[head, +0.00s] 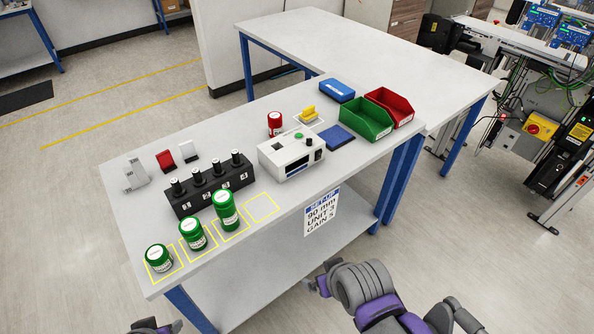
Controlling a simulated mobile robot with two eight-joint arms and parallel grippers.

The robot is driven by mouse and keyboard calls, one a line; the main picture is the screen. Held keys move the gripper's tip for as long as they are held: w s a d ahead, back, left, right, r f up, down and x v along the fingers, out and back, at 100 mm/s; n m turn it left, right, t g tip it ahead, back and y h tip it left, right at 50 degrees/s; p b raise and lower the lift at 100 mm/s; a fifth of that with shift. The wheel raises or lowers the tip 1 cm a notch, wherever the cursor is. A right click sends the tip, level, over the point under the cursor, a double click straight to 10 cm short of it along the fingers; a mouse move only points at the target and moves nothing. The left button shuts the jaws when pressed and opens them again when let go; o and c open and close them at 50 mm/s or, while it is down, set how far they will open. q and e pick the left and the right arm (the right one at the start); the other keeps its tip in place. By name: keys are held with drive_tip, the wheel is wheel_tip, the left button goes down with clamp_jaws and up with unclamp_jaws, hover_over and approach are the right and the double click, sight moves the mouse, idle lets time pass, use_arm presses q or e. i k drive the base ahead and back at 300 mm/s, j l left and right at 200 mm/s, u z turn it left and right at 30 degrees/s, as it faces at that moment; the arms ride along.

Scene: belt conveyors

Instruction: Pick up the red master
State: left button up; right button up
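The red master appears to be the red cylinder with a pale top (275,125), upright on the table behind the white instrument box (292,153). The box hides part of its lower side. My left gripper (152,327) shows only at the bottom edge, in front of the table, far from the red cylinder. My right gripper (318,283) is in front of the table's near edge, below the sign, also well away from the cylinder. Neither gripper seems to hold anything, and their finger openings are too small to make out.
Green cylinders (195,236) stand in yellow outlined squares; the rightmost square (262,207) is empty. A black block with several knobs (211,187) stands behind them. A green bin (364,120), a red bin (392,105) and a blue pad (337,136) are at right.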

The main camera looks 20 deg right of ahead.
sight(275, 118)
drive_tip(key=i+l+u, duration=0.1)
drive_tip(key=l, duration=0.3)
drive_tip(key=i+l+u, duration=0.1)
drive_tip(key=l, duration=0.35)
drive_tip(key=i+l, duration=0.2)
drive_tip(key=l, duration=0.2)
drive_tip(key=i+l+u, duration=0.15)
drive_tip(key=l, duration=0.3)
drive_tip(key=l+u, duration=0.1)
drive_tip(key=l, duration=0.35)
drive_tip(key=i+l+u, duration=0.15)
drive_tip(key=i+l, duration=0.2)
drive_tip(key=l, duration=0.15)
drive_tip(key=i+j, duration=0.15)
drive_tip(key=j, duration=0.1)
